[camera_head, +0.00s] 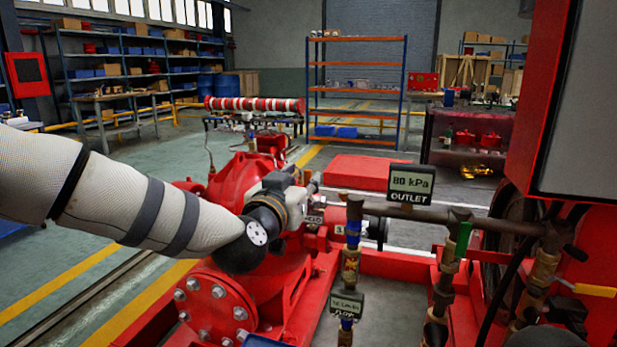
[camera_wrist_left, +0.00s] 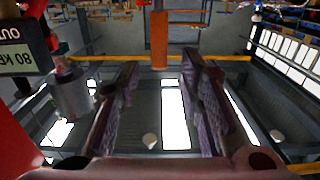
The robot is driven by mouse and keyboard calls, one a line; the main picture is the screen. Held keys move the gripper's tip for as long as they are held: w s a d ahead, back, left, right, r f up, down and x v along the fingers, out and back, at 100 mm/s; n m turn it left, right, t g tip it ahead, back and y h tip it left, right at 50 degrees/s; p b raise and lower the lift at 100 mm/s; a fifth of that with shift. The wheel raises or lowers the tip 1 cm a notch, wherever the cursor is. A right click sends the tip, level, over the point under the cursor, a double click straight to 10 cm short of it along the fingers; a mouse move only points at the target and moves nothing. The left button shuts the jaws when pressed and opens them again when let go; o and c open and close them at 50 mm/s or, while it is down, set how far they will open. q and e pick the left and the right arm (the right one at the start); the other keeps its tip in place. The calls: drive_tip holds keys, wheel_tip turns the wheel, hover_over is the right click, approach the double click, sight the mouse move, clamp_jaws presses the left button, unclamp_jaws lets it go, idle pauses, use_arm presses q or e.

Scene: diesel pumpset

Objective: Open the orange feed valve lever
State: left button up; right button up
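An orange lever (camera_head: 594,290) lies nearly level on the pipework at the right edge of the head view. My left gripper (camera_head: 316,184) is left of it, above the red pump, well apart from it. In the left wrist view, which is upside down, the left gripper (camera_wrist_left: 158,80) has its two fingers spread with a gap between them. An orange upright bar (camera_wrist_left: 159,42) shows in line with that gap. I cannot tell whether it is a lever, or whether it is between or beyond the fingertips. My right gripper is not seen.
A blue-handled valve (camera_head: 353,228) and a green lever (camera_head: 462,240) stand on the pipework. An outlet display (camera_head: 411,184) reads 80 kPa; it also shows in the wrist view (camera_wrist_left: 18,62). The red pump (camera_head: 235,195) is below my left arm. A red cabinet (camera_head: 535,100) is at right.

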sight(306, 174)
use_arm(q)
drive_tip(key=x, duration=0.4)
drive_tip(key=shift+d, duration=0.1)
clamp_jaws()
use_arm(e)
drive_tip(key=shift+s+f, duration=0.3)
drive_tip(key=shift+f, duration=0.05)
